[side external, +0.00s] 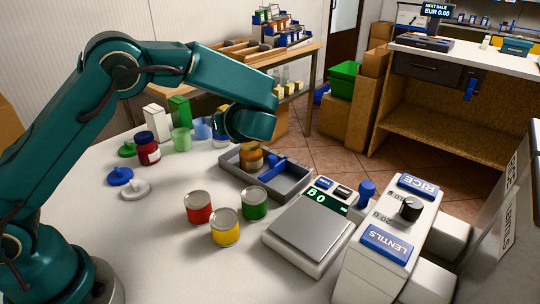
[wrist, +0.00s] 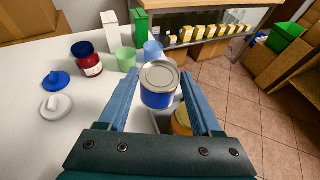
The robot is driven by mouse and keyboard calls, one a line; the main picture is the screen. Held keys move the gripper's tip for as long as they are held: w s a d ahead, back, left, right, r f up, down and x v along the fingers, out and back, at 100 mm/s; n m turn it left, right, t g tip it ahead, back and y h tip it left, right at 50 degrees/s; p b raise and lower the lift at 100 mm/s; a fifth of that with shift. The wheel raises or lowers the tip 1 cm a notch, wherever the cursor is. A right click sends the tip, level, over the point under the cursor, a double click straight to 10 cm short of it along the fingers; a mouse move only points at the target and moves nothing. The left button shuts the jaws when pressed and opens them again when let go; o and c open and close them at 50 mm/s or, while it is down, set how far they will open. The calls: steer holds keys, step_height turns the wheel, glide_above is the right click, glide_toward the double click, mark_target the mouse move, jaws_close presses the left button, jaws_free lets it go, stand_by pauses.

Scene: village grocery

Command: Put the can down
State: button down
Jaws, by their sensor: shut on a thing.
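A blue can (wrist: 157,98) with a silver lid stands between the two blue fingers of my gripper (wrist: 156,90) in the wrist view. My gripper is shut on it. In the side external view my gripper (side external: 247,124) is over the back left end of a grey tray (side external: 293,190), above the table; the held can is mostly hidden there. An amber jar (side external: 251,159) stands in the tray below my gripper; it also shows under the can in the wrist view (wrist: 181,123). A red can (side external: 198,208), a yellow can (side external: 225,228) and a green can (side external: 255,204) stand on the table.
A scale (side external: 308,232) and the rice and lentils dispenser (side external: 385,245) stand right of the cans. A dark red jar (side external: 147,149), lids (side external: 120,177), a green cup (side external: 181,141) and cartons (side external: 156,120) are at the left back. The table's front left is clear.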

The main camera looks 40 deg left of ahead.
steer(key=w+d+r+m+t+h, duration=0.1)
steer(key=w+d+m+t+h, duration=0.15)
steer(key=d, duration=0.45)
steer(key=w+d+m+t+h, duration=0.2)
steer(key=d+m, duration=0.1)
steer(key=d, duration=0.4)
steer(key=shift+t, duration=0.25)
steer(key=shift+s+d+f, duration=0.1)
steer(key=shift+f, duration=1.6)
steer(key=shift+s+d+f, duration=0.1)
steer(key=shift+d+f, duration=0.05)
steer(key=shift+f, duration=1.55)
steer(key=shift+s+d+f, duration=0.1)
steer(key=shift+f, duration=1.6)
steer(key=shift+f, duration=0.1)
steer(key=shift+c, duration=0.3)
jaws_free()
